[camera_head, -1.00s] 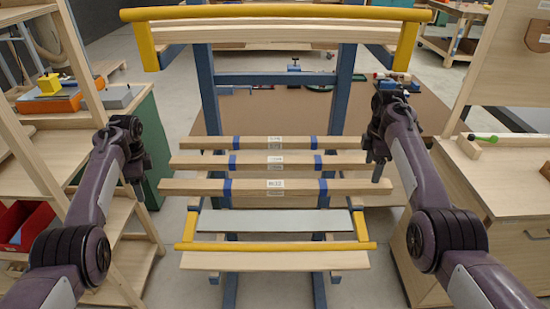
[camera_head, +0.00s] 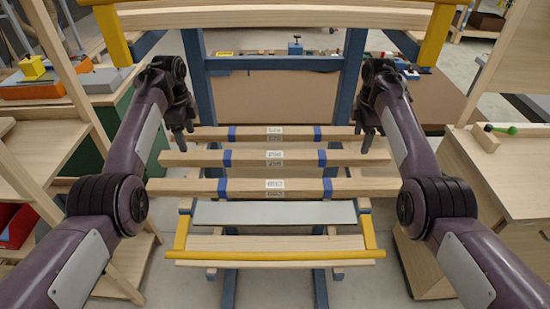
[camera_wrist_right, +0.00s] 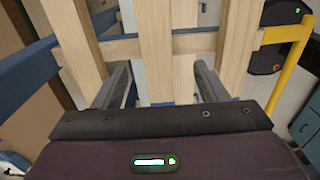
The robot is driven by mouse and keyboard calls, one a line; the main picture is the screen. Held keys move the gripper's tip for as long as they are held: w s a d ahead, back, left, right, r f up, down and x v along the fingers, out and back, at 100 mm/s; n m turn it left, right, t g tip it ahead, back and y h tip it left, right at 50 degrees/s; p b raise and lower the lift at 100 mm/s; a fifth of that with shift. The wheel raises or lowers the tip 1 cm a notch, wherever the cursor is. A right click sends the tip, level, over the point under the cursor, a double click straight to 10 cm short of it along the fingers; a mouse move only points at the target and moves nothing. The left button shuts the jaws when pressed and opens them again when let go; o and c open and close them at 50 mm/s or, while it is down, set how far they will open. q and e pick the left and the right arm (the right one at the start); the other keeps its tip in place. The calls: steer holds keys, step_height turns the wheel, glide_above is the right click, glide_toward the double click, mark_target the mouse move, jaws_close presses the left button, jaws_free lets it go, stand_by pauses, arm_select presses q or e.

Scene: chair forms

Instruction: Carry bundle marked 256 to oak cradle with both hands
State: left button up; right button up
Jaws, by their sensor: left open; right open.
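Three wooden bundles with blue bands and white labels lie crosswise on a blue rack: the far bundle (camera_head: 255,133), the middle bundle (camera_head: 255,158) and the near bundle (camera_head: 255,188). The labels are too small to read, so I cannot tell which is marked 256. My left gripper (camera_head: 183,137) is open near the left ends of the far and middle bundles. My right gripper (camera_head: 370,142) is open near their right ends. In the right wrist view its fingers (camera_wrist_right: 160,82) stand on either side of one bundle (camera_wrist_right: 156,45); contact is unclear. I cannot identify the oak cradle.
A yellow-ended upper shelf (camera_head: 280,17) spans above the bundles. A lower yellow bar (camera_head: 275,255) and grey panel (camera_head: 275,213) lie in front. A wooden shelf unit (camera_head: 40,125) stands left, a wooden cabinet (camera_head: 510,175) right.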

mark_target(192, 155)
arm_select(q)
steer(key=f, duration=0.5)
steer(key=shift+w+f, duration=0.3)
steer(key=shift+f, duration=0.05)
arm_select(e)
steer(key=f, duration=0.5)
steer(key=shift+w+f, duration=0.25)
steer(key=shift+f, duration=0.05)
arm_select(q)
steer(key=shift+s+f, duration=0.1)
steer(key=shift+f, duration=0.45)
arm_select(e)
steer(key=shift+s+f, duration=0.1)
steer(key=shift+f, duration=0.5)
arm_select(q)
steer(key=shift+f, duration=0.3)
arm_select(e)
steer(key=shift+f, duration=0.25)
arm_select(q)
steer(key=shift+r, duration=0.1)
steer(key=c, duration=0.5)
arm_select(e)
steer(key=c, duration=0.5)
arm_select(q)
jaws_close()
arm_select(e)
jaws_close()
steer(key=shift+r, duration=0.1)
